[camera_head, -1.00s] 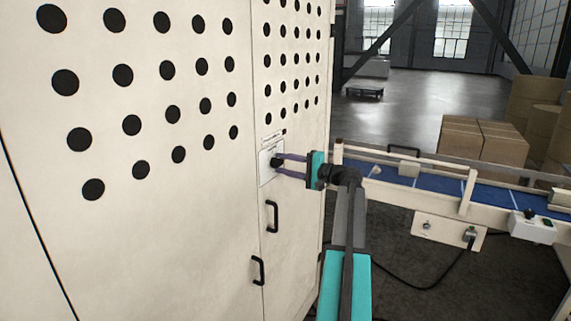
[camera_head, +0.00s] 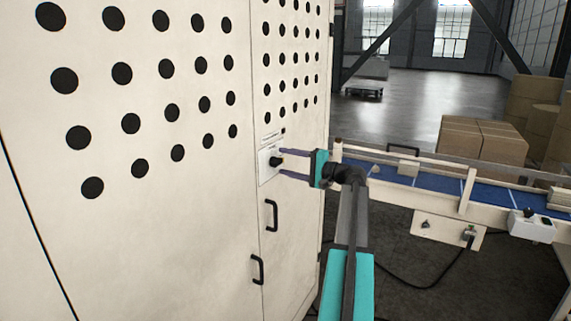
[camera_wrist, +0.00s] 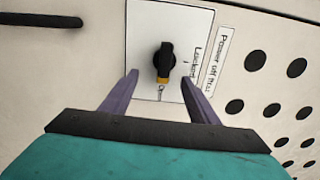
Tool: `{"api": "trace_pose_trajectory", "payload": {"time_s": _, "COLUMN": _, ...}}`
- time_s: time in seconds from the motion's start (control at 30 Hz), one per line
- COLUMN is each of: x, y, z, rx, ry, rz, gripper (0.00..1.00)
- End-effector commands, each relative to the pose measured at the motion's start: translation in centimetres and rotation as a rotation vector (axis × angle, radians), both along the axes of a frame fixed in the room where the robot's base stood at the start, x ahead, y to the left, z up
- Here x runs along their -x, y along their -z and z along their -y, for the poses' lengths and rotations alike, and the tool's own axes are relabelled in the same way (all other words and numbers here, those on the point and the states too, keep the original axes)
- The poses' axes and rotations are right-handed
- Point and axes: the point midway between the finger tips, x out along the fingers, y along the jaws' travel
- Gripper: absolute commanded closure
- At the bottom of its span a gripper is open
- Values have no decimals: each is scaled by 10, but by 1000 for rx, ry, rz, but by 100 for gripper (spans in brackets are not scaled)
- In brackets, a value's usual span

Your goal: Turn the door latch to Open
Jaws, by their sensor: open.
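The door latch is a black knob (camera_wrist: 164,58) with a yellow tip, on a white plate (camera_wrist: 143,28) on the cream cabinet door. In the wrist view the yellow tip points down at a partly hidden label starting with "O"; the label "Locked" is off to the right. In the head view the knob (camera_head: 275,161) has its yellow tip toward the right. My gripper (camera_head: 284,163) is open, its purple fingers spread to either side of the knob's line and apart from it. In the wrist view my gripper (camera_wrist: 160,77) holds nothing.
Two black door handles (camera_head: 271,215) are below the latch. A conveyor with a blue belt (camera_head: 425,184) stands to the right of the cabinet, with cardboard boxes (camera_head: 470,140) behind it. A cable lies on the dark floor (camera_head: 400,255).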

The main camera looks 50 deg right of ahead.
Motion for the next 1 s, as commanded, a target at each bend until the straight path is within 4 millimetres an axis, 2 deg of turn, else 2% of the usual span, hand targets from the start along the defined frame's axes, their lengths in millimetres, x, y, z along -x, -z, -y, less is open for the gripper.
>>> {"api": "trace_pose_trajectory", "payload": {"time_s": 1.0, "x": 39, "y": 0, "z": 10, "rx": 0, "ry": 0, "rz": 0, "gripper": 45}}
